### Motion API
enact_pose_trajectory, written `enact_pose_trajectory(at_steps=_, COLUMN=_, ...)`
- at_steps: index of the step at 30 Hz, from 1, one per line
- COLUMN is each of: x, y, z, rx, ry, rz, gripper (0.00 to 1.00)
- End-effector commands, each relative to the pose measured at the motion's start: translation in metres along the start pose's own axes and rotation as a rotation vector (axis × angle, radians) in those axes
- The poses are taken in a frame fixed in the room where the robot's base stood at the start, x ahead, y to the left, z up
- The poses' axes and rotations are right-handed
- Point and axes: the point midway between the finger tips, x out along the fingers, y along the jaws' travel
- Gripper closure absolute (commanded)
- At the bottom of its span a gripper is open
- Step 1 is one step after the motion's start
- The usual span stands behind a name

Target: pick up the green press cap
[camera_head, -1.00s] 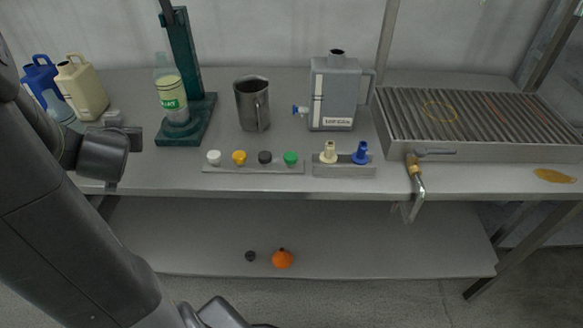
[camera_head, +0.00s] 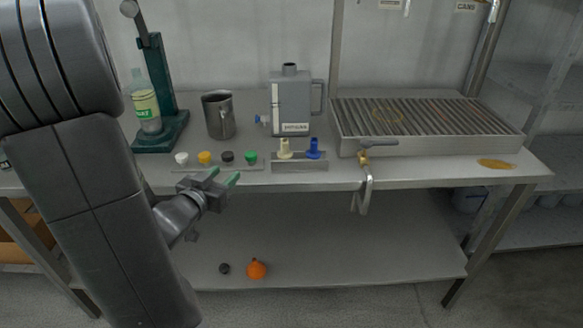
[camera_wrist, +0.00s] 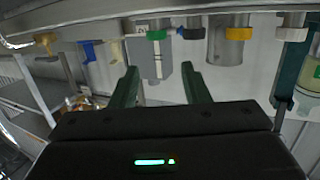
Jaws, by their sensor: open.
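The green press cap (camera_head: 251,157) stands at the right end of a row of caps on a low strip along the bench's front edge. In the wrist view the scene is upside down, and the green cap (camera_wrist: 157,35) is near the top, roughly in line with the gap between the fingers. My gripper (camera_head: 222,177) is open and empty, in front of the cap row and a little left of the green cap. Its two green fingers (camera_wrist: 159,70) are spread in the wrist view. The cap is apart from the fingers and not hidden.
The black cap (camera_head: 227,157), yellow cap (camera_head: 205,158) and white cap (camera_head: 181,159) stand left of the green one. Cream (camera_head: 285,149) and blue (camera_head: 314,148) spouts are to its right. A steel mug (camera_head: 219,116) and grey canister (camera_head: 290,106) stand behind. A brass tap (camera_head: 363,159) juts out.

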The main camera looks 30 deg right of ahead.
Motion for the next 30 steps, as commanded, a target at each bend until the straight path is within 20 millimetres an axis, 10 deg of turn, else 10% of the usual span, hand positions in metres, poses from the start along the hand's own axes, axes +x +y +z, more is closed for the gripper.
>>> enact_pose_trajectory(at_steps=30, x=0.129, y=0.0, z=0.002, rx=0.001, ry=-0.001, rz=0.001, gripper=0.58)
